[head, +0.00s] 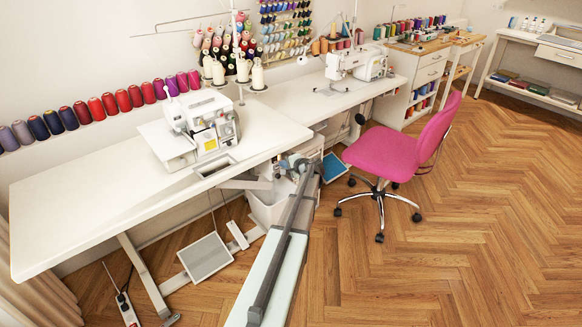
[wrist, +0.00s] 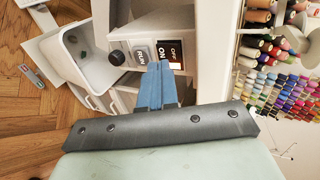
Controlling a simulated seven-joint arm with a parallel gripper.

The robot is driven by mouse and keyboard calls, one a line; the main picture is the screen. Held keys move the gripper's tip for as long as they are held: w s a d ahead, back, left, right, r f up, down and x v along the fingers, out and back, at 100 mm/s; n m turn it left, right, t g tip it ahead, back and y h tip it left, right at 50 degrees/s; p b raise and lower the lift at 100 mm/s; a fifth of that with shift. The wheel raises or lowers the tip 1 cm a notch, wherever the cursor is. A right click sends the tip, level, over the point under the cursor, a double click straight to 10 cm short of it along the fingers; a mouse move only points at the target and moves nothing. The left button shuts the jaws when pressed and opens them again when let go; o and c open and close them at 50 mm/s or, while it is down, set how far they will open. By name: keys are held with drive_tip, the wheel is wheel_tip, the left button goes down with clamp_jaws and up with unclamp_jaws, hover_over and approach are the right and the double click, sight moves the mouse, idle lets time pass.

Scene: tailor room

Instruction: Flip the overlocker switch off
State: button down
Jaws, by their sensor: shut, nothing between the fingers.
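The overlocker (head: 205,122) is a white machine on the white table, left of centre in the head view. In the wrist view, a pale control box carries a dark switch plate (wrist: 176,51) marked ON and OFF, with an amber-lit strip at its lower edge. My gripper (wrist: 160,66) has its blue fingers pressed together and empty. Their tips overlap the lower part of the ON side; I cannot tell whether they touch it. In the head view my gripper (head: 300,164) is under the table's front edge, where the arm partly hides the box.
Left of the switch are a RUN button (wrist: 141,54) and a black knob (wrist: 116,58). A white bin (wrist: 85,55) stands close by. The white table (head: 90,200) overhangs this area. A pink chair (head: 385,150) stands to the right, with open wood floor beyond it.

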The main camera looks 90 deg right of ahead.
sight(276, 158)
drive_tip(key=shift+w+d+r, duration=0.25)
drive_tip(key=shift+w+d, duration=0.75)
drive_tip(key=shift+w, duration=0.05)
drive_tip(key=shift+w+d+r, duration=0.2)
drive_tip(key=shift+w+d, duration=0.05)
drive_tip(key=shift+d, duration=0.05)
drive_tip(key=shift+r, duration=0.15)
